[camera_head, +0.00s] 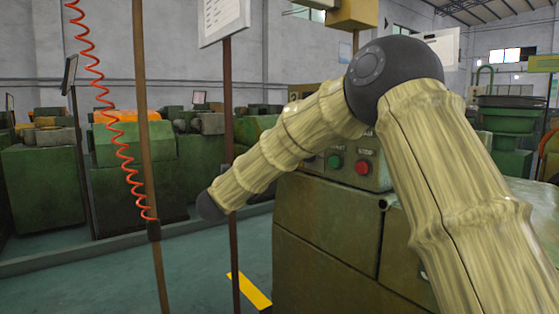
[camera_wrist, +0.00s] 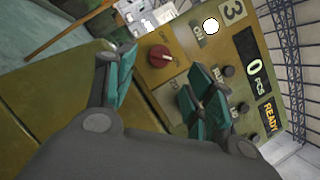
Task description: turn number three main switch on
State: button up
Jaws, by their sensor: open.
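The number three panel (camera_wrist: 183,70) fills the upper middle of the wrist view, tilted, with a "3" plate (camera_wrist: 232,12) at its top. A red rotary main switch (camera_wrist: 160,56) sits on it; its exact setting is hard to read. A round white lamp (camera_wrist: 211,26) beside the "ON" label looks bright. My gripper (camera_wrist: 162,75) is open and empty, its teal fingers apart in front of the panel. The switch shows between and beyond the fingertips; no contact is visible. In the head view my arm covers part of the green machine (camera_head: 325,235), and my gripper is not visible there.
Black knobs (camera_wrist: 228,72) and a display reading 0 PCS and READY (camera_wrist: 257,75) lie right of my right finger. In the head view, a green button (camera_head: 334,161) and red button (camera_head: 362,167) sit near my arm. A brown pole (camera_head: 145,150) and red coiled cord (camera_head: 103,95) stand left.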

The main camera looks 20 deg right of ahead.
jog(key=v, duration=0.6)
jog(key=shift+a, duration=0.15)
jog(key=shift+s+f, duration=0.1)
notch_tip(320, 180, down, 35)
jog(key=s+n+t+y, duration=0.25)
jog(key=n+y, duration=0.75)
jog(key=n, duration=0.8)
jog(key=s+d+f+n+g+y, duration=0.1)
jog(key=s+f+n+g+y, duration=0.3)
jog(key=s+f, duration=0.75)
jog(key=s+d+f+n+g+y, duration=0.15)
jog(key=s+f+n, duration=0.55)
jog(key=f, duration=0.8)
jog(key=s+d+f+n+g+y, duration=0.1)
jog(key=s+f+n+g, duration=0.2)
jog(key=s, duration=0.9)
jog(key=s+d+f+n+g, duration=0.1)
jog(key=s+f+n+g, duration=0.15)
jog(key=s, duration=0.85)
jog(key=s+d+f+n+g+y, duration=0.1)
jog(key=s+f+n+g, duration=0.25)
jog(key=s, duration=0.85)
notch_tip(320, 180, up, 25)
jog(key=p, duration=2.6)
jog(key=shift+m+p, duration=0.35)
jog(key=shift+m, duration=0.05)
